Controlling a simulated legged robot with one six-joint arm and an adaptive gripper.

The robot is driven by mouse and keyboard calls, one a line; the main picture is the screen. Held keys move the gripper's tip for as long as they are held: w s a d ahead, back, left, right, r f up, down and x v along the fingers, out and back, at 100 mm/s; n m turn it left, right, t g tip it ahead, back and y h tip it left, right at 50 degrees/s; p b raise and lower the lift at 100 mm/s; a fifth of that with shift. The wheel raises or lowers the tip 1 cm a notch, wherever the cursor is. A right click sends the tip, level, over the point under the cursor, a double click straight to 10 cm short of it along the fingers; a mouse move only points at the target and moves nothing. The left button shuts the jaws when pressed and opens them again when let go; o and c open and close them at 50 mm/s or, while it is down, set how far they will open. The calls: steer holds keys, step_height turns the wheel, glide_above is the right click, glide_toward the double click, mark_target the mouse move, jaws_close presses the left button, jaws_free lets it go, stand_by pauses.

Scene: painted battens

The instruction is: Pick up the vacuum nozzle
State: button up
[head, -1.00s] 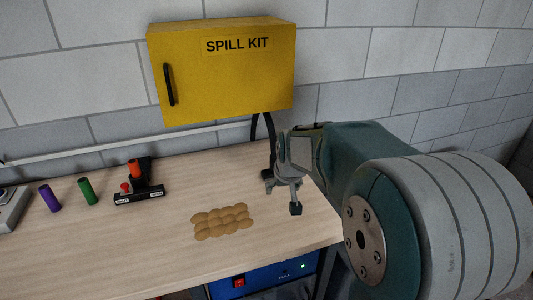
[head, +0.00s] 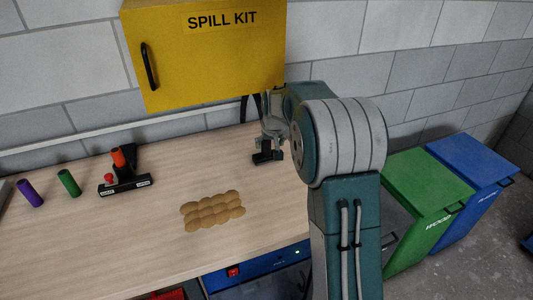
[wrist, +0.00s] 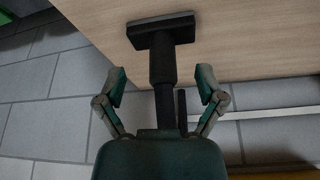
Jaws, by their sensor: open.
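The vacuum nozzle, black with a wide flat foot (head: 267,156), is at the back right of the wooden bench in the head view, below the yellow cabinet. In the wrist view its T-shaped foot (wrist: 162,31) and round neck (wrist: 164,75) point away from my wrist. My gripper (head: 270,142) is over the nozzle and hides most of its neck in the head view. In the wrist view my gripper (wrist: 163,85) is open, with one finger on each side of the neck and a visible gap on both sides. The neck's lower end is hidden behind my gripper's body.
A yellow spill kit cabinet (head: 205,55) hangs close above. The bench (head: 90,245) bears brown rounded lumps (head: 213,210), a black holder (head: 125,180), a green cylinder (head: 69,183) and a purple one (head: 30,193). Green (head: 425,205) and blue (head: 475,175) bins stand right.

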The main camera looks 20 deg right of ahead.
mark_target(266, 142)
steer(key=shift+w, duration=0.6)
steer(key=shift+w+d, duration=0.1)
steer(key=shift+w, duration=1.1)
steer(key=shift+x, duration=1.45)
steer(key=shift+s+d, duration=0.1)
steer(key=shift+s, duration=0.05)
jaws_close()
